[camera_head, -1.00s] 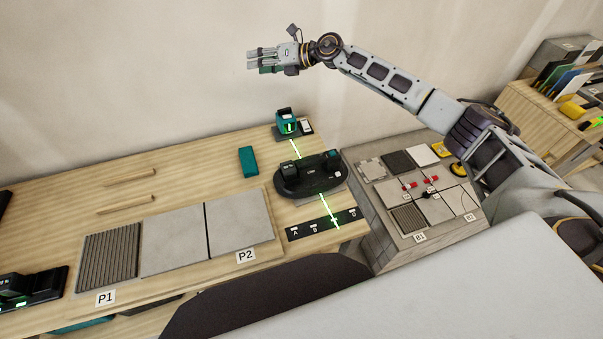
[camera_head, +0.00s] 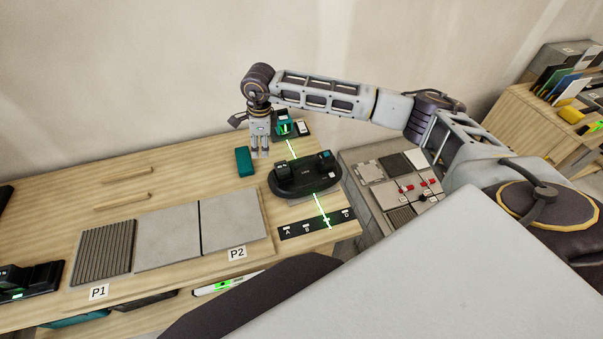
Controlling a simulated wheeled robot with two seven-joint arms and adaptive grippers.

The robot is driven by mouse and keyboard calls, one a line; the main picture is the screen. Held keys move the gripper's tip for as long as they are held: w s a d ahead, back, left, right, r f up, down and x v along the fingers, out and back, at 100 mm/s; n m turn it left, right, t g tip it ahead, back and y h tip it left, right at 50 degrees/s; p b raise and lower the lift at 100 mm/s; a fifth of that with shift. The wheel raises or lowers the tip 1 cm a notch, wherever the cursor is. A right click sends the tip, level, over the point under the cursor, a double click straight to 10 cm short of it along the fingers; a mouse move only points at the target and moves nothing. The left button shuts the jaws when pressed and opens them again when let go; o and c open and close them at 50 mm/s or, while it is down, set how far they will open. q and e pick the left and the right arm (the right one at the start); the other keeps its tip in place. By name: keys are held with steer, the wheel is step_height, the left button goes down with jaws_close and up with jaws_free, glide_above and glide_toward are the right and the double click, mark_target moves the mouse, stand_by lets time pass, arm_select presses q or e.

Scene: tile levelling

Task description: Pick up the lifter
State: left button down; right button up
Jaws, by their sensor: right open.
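A black oval device with two raised blocks (camera_head: 304,177), which looks like the lifter, lies on the wooden table right of the grey tiles. My right gripper (camera_head: 260,150) points down, open and empty. In the picture it is up and left of the black device, close to the right side of a teal block (camera_head: 244,161). It appears apart from the device; its exact height above the table is hard to tell. My left gripper is out of view.
A teal laser unit (camera_head: 285,127) stands behind, casting a green line. A black A–D strip (camera_head: 316,224) lies in front. Grey tiles (camera_head: 182,236) marked P1 and P2 lie left. A grey stand (camera_head: 366,204) with small tiles is at right.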

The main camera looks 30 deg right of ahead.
steer(key=s+d+r+n+g+h, duration=0.1)
steer(key=s+d+h, duration=0.3)
steer(key=d, duration=0.5)
steer(key=shift+s+d+r+n+g+h, duration=0.25)
steer(key=shift+r+n+g+h, duration=0.1)
steer(key=shift+n+g+h, duration=0.35)
steer(key=shift+f, duration=0.1)
steer(key=p, duration=0.1)
glide_toward(307, 160)
steer(key=shift+x, duration=2.6)
steer(key=shift+s, duration=0.1)
steer(key=shift+d, duration=0.1)
